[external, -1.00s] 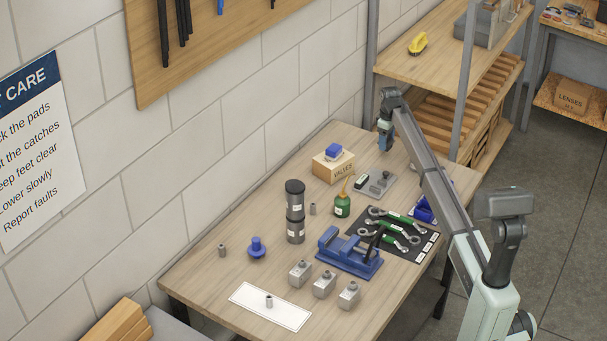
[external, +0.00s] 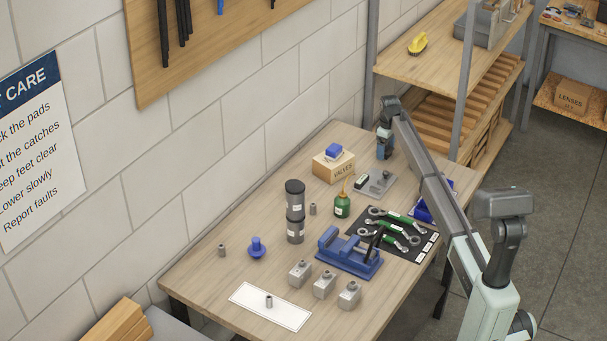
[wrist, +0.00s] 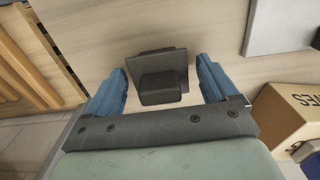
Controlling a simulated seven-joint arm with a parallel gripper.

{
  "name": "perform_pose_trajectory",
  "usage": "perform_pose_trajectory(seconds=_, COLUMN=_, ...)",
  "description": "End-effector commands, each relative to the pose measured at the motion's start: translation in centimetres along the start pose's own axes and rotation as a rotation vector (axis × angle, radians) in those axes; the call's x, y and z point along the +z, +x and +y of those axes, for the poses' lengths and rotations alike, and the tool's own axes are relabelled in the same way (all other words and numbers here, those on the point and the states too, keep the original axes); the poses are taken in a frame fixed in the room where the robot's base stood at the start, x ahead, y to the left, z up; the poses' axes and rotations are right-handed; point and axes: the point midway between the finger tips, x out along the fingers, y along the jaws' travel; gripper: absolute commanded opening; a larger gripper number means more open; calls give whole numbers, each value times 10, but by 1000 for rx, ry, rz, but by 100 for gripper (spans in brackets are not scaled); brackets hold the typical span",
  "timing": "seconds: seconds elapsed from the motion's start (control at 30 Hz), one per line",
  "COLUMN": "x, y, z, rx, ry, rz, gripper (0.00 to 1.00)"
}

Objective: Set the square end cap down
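The square end cap (wrist: 162,78) is dark grey, a square plate with a smaller raised block. In the wrist view it lies between my two blue fingers, with pale wood behind it. My gripper (wrist: 161,84) is open, and a narrow gap shows between the cap and each finger. In the external view my gripper (external: 384,153) points down at the far end of the workbench (external: 215,285), behind the VALVES box. The cap cannot be made out there. I cannot tell the exact height of the fingertips above the bench.
The VALVES box (external: 333,167) with a blue block on top stands close by. A grey metal plate (external: 377,187) lies in front of my gripper. Wooden slats (wrist: 30,60) lie beyond the bench edge. A blue vise (external: 348,252) and wrenches (external: 395,230) sit nearer.

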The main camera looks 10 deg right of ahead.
Motion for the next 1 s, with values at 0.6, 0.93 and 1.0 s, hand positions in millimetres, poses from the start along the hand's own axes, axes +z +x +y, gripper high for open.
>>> perform_pose_trajectory(seconds=0.6, x=-1, y=-44, z=1, rx=1, ry=0, rz=1, gripper=89)
perform_pose_trajectory(seconds=0.93, x=-1, y=-100, z=1, rx=1, ry=0, rz=1, gripper=89)
perform_pose_trajectory(seconds=1.0, x=0, y=-109, z=0, rx=1, ry=0, rz=1, gripper=89)
